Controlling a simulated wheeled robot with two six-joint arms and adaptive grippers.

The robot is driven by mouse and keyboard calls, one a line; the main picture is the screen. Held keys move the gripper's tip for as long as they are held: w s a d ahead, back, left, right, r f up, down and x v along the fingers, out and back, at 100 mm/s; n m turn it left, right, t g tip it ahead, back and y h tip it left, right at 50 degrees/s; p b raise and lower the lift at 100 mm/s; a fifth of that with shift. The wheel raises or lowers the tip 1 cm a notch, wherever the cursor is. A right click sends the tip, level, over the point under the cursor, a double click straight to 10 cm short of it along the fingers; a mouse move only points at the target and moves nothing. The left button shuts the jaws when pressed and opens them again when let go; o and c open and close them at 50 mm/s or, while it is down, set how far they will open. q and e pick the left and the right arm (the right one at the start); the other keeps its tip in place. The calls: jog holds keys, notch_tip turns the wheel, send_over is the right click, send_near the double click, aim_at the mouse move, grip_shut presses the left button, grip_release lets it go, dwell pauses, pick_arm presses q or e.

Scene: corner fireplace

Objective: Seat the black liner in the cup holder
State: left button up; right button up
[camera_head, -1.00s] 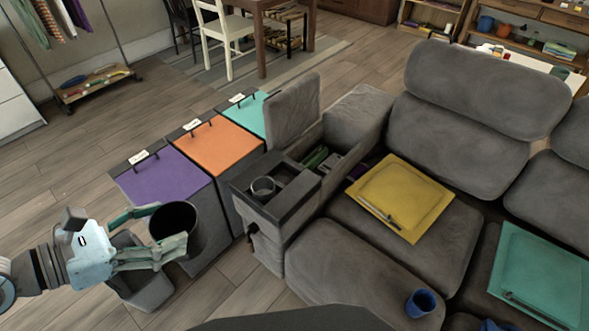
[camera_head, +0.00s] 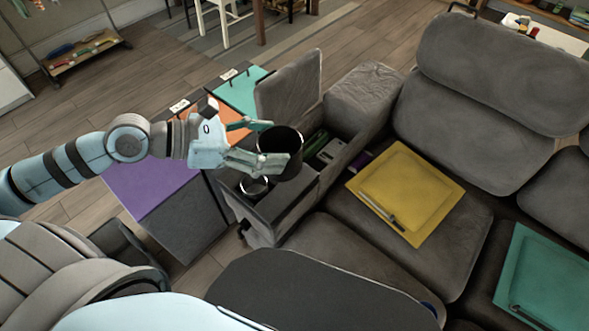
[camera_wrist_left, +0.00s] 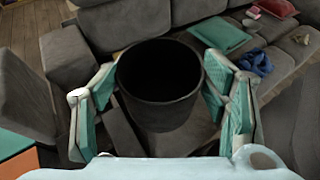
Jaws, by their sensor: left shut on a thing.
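My left gripper (camera_head: 268,143) is shut on the black liner (camera_head: 284,150), an open-topped dark cup held upright between its teal fingers. In the left wrist view the liner (camera_wrist_left: 160,95) sits between the two finger pads, its mouth facing the camera. The liner is over the sofa console (camera_head: 272,225), by its dark top with the cup holder. A round metallic-rimmed opening (camera_head: 254,189) shows in the console top just below and left of the liner. The liner and fingers hide the rest of the console top, so I cannot tell whether the liner touches it.
An upright grey lid (camera_head: 288,85) and a compartment with small items (camera_head: 325,150) stand behind the liner. Purple (camera_head: 155,185), orange and teal (camera_head: 240,93) lidded bins are left of the console.

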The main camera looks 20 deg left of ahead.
jog(key=o, duration=0.4)
notch_tip(320, 180, down, 5)
jog(key=b, duration=0.4)
jog(key=shift+s+a+r, duration=0.1)
jog(key=shift+a+r, duration=0.05)
jog(key=shift+r, duration=0.05)
pick_arm(q)
jog(key=w+a+f+n+t+y+b, duration=0.2)
jog(key=w+a+f+n, duration=0.1)
jog(key=w+a+f, duration=0.5)
jog(key=w+a+f+n+t+y+b, duration=0.2)
jog(key=w+a+f+y, duration=0.1)
jog(key=w+f, duration=0.55)
jog(key=w+f+b, duration=0.1)
jog(key=f+b, duration=0.3)
jog(key=f, duration=0.3)
jog(key=w+f+b, duration=0.1)
jog(key=f+b, duration=0.3)
jog(key=f, duration=0.3)
jog(key=w+f+b, duration=0.1)
jog(key=f+b, duration=0.3)
jog(key=f, duration=0.3)
jog(key=shift+d+b, duration=0.25)
jog(key=shift+b, duration=0.15)
jog(key=shift+r, duration=0.15)
pick_arm(e)
jog(key=shift+o, duration=0.2)
notch_tip(320, 180, down, 16)
jog(key=w+d, duration=0.2)
jog(key=shift+d, duration=0.35)
